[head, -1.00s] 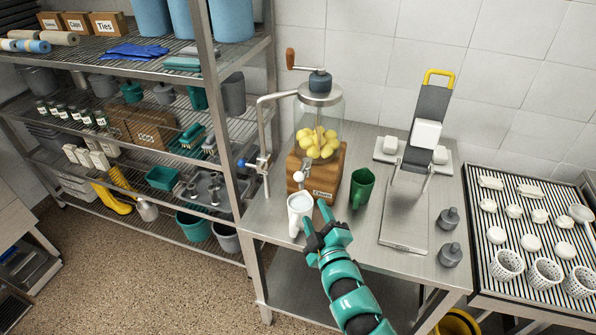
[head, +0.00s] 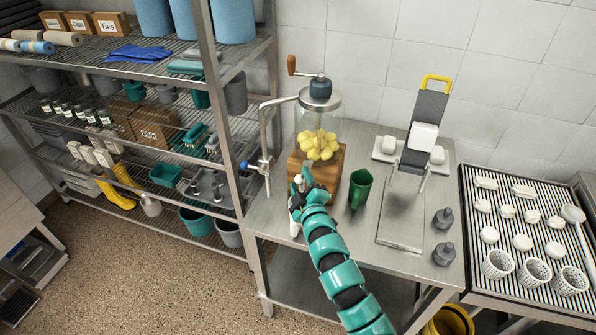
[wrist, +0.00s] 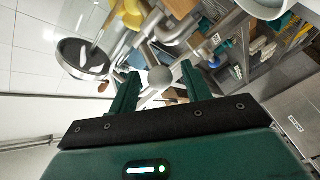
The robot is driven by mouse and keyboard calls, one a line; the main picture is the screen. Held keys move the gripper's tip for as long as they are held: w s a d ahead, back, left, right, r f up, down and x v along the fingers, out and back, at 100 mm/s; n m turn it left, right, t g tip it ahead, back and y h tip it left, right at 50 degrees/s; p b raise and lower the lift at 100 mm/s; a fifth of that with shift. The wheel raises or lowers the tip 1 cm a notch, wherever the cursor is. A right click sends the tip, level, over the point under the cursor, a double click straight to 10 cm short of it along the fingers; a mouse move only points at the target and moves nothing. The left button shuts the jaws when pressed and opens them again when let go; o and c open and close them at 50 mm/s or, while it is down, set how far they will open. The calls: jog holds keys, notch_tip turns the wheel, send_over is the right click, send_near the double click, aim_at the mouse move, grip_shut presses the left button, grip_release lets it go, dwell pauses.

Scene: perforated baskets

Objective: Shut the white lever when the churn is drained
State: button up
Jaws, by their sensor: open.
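The churn is a clear jar (head: 333,128) with a grey lid and crank on a wooden base (head: 331,165). Yellow lumps (head: 317,146) lie in it; I make out no liquid around them. My gripper (head: 303,180) is open at the front of the base, where it hides the tap. In the wrist view, a pale round knob (wrist: 160,77), apparently the white lever's end, shows between the open fingers (wrist: 158,88); I cannot tell if they touch it. A white jug (head: 295,228) stands below, mostly hidden by my gripper.
A bent metal pipe with a blue-handled valve (head: 247,165) rises left of the churn. A green jug (head: 360,187) stands close to the right of my arm. A press (head: 421,135) with a yellow handle is farther right. Bare steel table lies in front.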

jog(key=shift+p+x, duration=0.5)
jog(key=shift+x, duration=1.1)
jog(key=shift+c, duration=0.5)
jog(key=shift+f, duration=0.1)
grip_shut()
